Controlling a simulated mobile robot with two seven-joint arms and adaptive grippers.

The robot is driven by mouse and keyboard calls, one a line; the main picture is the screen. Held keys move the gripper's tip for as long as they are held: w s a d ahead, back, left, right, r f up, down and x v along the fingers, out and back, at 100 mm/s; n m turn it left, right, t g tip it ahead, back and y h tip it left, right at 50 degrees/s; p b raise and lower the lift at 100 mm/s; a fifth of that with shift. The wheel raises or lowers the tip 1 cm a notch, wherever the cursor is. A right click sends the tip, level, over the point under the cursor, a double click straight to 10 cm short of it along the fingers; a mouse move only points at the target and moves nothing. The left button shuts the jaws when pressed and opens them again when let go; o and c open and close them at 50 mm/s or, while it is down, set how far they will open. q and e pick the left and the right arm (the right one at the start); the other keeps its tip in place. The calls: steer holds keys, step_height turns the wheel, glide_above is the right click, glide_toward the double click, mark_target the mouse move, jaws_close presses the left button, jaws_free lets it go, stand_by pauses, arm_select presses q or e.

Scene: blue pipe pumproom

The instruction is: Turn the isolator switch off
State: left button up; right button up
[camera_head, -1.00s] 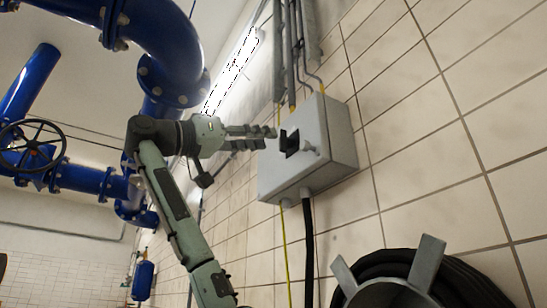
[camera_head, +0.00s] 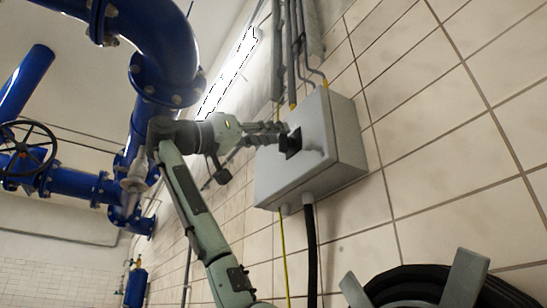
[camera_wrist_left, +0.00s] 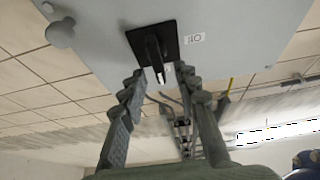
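The isolator switch is a grey wall box (camera_head: 325,140) with a black switch handle (camera_head: 291,143) on its front. In the left wrist view the black handle (camera_wrist_left: 154,48) stands out from a square black plate, with a small "Off" label (camera_wrist_left: 194,39) beside it. My left gripper (camera_head: 280,132) is at the handle in the head view. In the left wrist view its two fingers (camera_wrist_left: 161,80) are apart, with the handle's end between or just beyond their tips. I cannot tell whether they touch it. My right gripper is not in view.
A round grey knob (camera_wrist_left: 60,33) sits on the box near the handle. Conduits (camera_head: 290,50) run above the box and cables (camera_head: 310,250) below. A black hose coil (camera_head: 420,285) hangs lower right. Blue pipes (camera_head: 165,65) and a handwheel (camera_head: 25,150) are at left.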

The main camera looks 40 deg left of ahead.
arm_select(q)
steer(key=shift+w+d+r, duration=0.1)
steer(key=shift+w, duration=0.15)
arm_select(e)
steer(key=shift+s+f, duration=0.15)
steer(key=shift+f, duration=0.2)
arm_select(q)
steer(key=shift+c, duration=0.6)
jaws_close()
